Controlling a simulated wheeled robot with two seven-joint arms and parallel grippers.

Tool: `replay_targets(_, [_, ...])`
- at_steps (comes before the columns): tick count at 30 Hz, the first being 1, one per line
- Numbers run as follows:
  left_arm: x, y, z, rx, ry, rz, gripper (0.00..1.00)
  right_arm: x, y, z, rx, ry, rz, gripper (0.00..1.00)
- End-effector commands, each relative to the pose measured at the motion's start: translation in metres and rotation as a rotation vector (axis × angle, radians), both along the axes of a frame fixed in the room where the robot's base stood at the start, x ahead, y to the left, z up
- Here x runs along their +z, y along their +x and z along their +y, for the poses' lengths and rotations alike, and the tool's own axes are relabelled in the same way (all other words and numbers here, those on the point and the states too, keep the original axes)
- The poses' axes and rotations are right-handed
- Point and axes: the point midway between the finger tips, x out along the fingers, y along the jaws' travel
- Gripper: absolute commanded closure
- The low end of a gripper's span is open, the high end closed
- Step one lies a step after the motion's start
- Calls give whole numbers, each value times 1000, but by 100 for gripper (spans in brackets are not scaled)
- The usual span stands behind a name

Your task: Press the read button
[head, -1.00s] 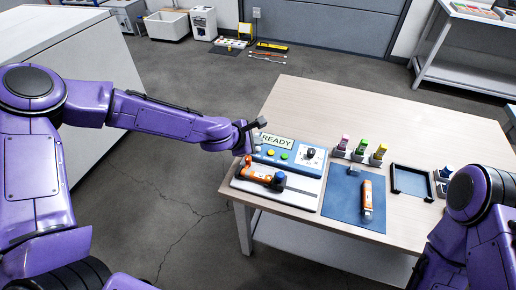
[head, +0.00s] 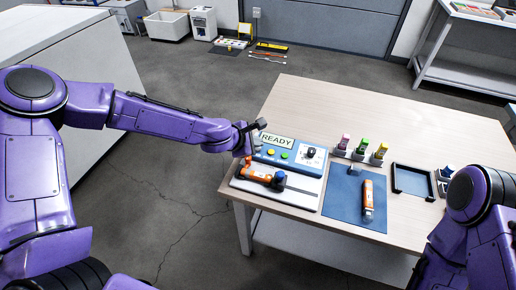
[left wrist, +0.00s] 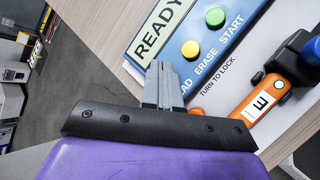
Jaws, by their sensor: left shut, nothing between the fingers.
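The blue reader panel (head: 297,157) stands on the table's left part, with a READY display (head: 277,141). In the left wrist view its yellow button (left wrist: 190,49) and green button (left wrist: 215,17) show above the words ERASE and START. The label beside them shows only "AD"; the read button is hidden behind my fingers. My left gripper (left wrist: 160,68) is shut and empty, its fingertips over the panel's left end below the display. Whether they touch the button I cannot tell. My right gripper is out of view.
Another orange sensor (head: 367,194) lies on a blue mat (head: 340,194). Several coloured bottles (head: 363,146) and a black-edged tray (head: 412,182) are to the right. The table's back is clear.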

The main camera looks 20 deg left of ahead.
Motion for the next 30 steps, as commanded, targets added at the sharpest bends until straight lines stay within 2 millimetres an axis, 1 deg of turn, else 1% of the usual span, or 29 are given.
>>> replay_targets(30, [-8,0,0,0,0,0,100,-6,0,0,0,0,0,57])
